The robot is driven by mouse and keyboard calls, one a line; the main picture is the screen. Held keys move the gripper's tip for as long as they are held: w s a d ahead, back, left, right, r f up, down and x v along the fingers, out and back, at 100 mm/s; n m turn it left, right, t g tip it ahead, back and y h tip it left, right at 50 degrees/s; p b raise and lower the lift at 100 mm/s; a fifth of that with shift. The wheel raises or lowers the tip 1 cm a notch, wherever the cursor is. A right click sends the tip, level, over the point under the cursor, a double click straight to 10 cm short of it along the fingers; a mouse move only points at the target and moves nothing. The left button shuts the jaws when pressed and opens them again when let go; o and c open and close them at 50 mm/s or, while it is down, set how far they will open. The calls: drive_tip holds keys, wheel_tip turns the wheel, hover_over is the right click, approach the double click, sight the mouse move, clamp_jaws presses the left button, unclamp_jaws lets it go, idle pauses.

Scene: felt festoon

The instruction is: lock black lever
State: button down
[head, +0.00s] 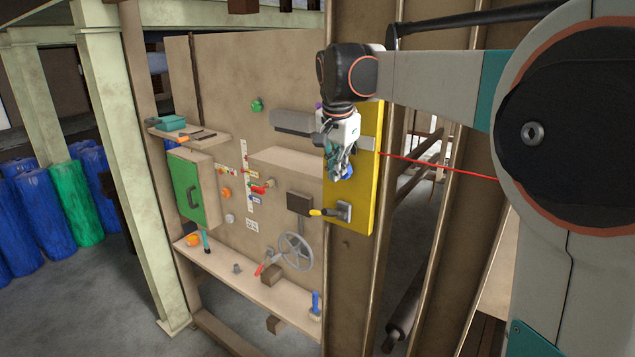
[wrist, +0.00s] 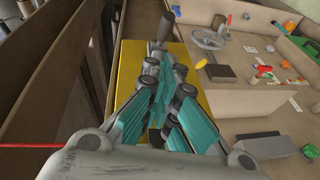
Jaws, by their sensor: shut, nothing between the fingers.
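My gripper (head: 343,174) is shut and empty in front of the yellow panel (head: 364,190), pointing down. In the wrist view the teal-padded fingers (wrist: 167,88) lie over the same yellow panel (wrist: 126,72). In the wrist view a dark grey part (wrist: 157,25) stands at the panel's far end. A grey plate (head: 367,143) on the panel is partly behind my gripper. I cannot make out a black lever for certain; the fingers may hide it.
Left of the yellow panel is a beige board with a handwheel (head: 295,251), a dark box (head: 299,203), a red-handled valve (head: 262,187) and a green door (head: 187,190). A shelf (head: 240,283) runs below. Wooden posts stand right of the panel.

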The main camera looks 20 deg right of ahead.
drive_tip(key=shift+w+d+r, duration=0.1)
drive_tip(key=shift+w+r, duration=0.1)
drive_tip(key=shift+f, duration=0.1)
drive_tip(key=p, duration=0.2)
hover_over(337, 212)
wheel_tip(337, 212, down, 9)
drive_tip(key=shift+f, duration=0.15)
drive_tip(key=shift+f, duration=0.15)
idle(0.5)
